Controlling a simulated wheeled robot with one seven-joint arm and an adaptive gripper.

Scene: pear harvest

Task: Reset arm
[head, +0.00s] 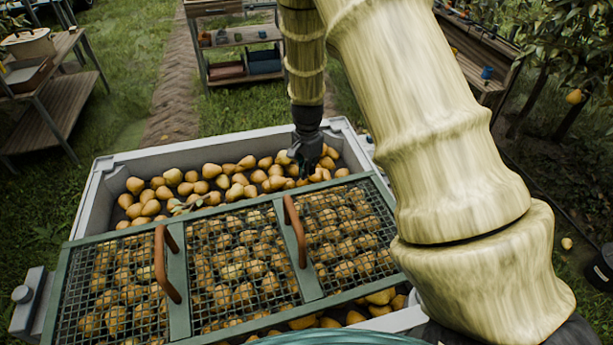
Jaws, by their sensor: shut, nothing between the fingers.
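My gripper (306,164) is dark and points down over the far right part of a grey crate (104,183) of pears. It is shut, with no pear seen in it. Its tips are at or just above the pears; the exact gap cannot be told. Many yellow-brown pears (212,171) lie in the open far strip of the crate. A green-framed mesh lid (178,262) with two brown handles (296,230) covers the nearer part, with pears showing through the mesh. My bamboo-like arm hides the crate's right side.
A wooden shelf (239,38) with bins stands behind the crate. A wooden table (50,117) stands at the far left and a wooden bench (478,75) at the upper right. A tree with pears (574,97) is at the right. Grass lies left of the crate.

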